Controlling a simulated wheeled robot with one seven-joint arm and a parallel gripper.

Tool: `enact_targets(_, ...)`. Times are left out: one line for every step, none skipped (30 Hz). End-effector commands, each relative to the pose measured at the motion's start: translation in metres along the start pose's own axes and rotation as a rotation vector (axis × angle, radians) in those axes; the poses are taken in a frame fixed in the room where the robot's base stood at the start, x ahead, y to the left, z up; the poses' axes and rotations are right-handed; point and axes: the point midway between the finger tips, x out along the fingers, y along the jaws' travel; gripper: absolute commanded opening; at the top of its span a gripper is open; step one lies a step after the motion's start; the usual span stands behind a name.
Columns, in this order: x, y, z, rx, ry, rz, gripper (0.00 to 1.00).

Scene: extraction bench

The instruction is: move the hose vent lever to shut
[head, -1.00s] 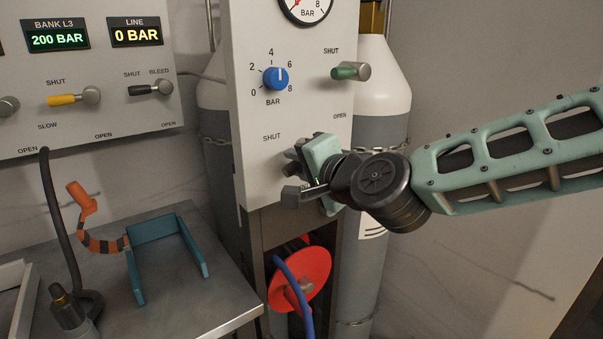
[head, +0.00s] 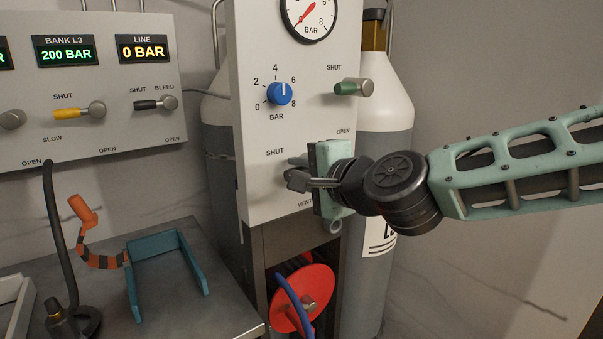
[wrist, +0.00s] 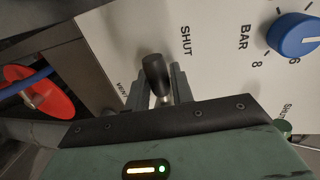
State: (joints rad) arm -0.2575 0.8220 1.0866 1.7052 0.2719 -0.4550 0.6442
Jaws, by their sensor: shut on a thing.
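The hose vent lever has a dark rounded handle (wrist: 156,75) in the wrist view. It stands between the two grey fingers of my gripper (wrist: 158,92), which is shut on it. The handle points roughly toward the side of the SHUT label (wrist: 185,40), with the VENT label (wrist: 122,88) off to its other side. In the head view my gripper (head: 297,171) is at the lower part of the regulator panel (head: 258,190), just below the SHUT label. There the gripper and its fingers hide most of the lever and its pivot.
Above are a blue BAR knob (head: 279,94) and a green-handled lever (head: 348,88). Below is a red hose reel (head: 318,283) with a blue hose. Gas cylinders (head: 388,95) stand behind. A bench with a teal holder (head: 140,285) is at left.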

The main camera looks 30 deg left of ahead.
Motion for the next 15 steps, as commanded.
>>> enact_targets(0.0000, -0.0013, -0.0010, 0.003, 0.003, -0.002, 0.00)
enact_targets(0.0000, -0.0014, -0.0010, 0.003, 0.003, -0.002, 0.00)
enact_targets(0.0000, -0.0014, -0.0010, 0.003, 0.003, -0.002, 0.00)
enact_targets(0.0000, -0.0014, -0.0011, 0.002, 0.003, -0.002, 0.32)
enact_targets(0.0000, -0.0014, -0.0011, 0.002, 0.003, -0.002, 0.40)
enact_targets(0.0000, -0.0013, -0.0010, 0.002, 0.003, -0.002, 0.43)
enact_targets(0.0000, -0.0012, -0.0009, 0.002, 0.002, -0.002, 0.43)
enact_targets(0.0000, -0.0011, -0.0008, 0.001, 0.002, -0.002, 0.43)
enact_targets(0.0000, -0.0010, -0.0008, 0.001, 0.002, -0.002, 0.43)
enact_targets(0.0000, -0.0009, -0.0007, 0.001, 0.002, -0.002, 0.43)
enact_targets(0.0000, -0.0009, -0.0006, 0.001, 0.002, -0.002, 0.43)
enact_targets(0.0000, -0.0008, -0.0006, 0.001, 0.002, -0.001, 0.43)
enact_targets(-0.0002, -0.0007, -0.0006, 0.000, 0.002, -0.001, 0.43)
enact_targets(-0.0007, -0.0006, -0.0006, 0.000, 0.002, -0.001, 0.43)
enact_targets(-0.0020, -0.0005, -0.0008, 0.000, 0.002, -0.001, 0.43)
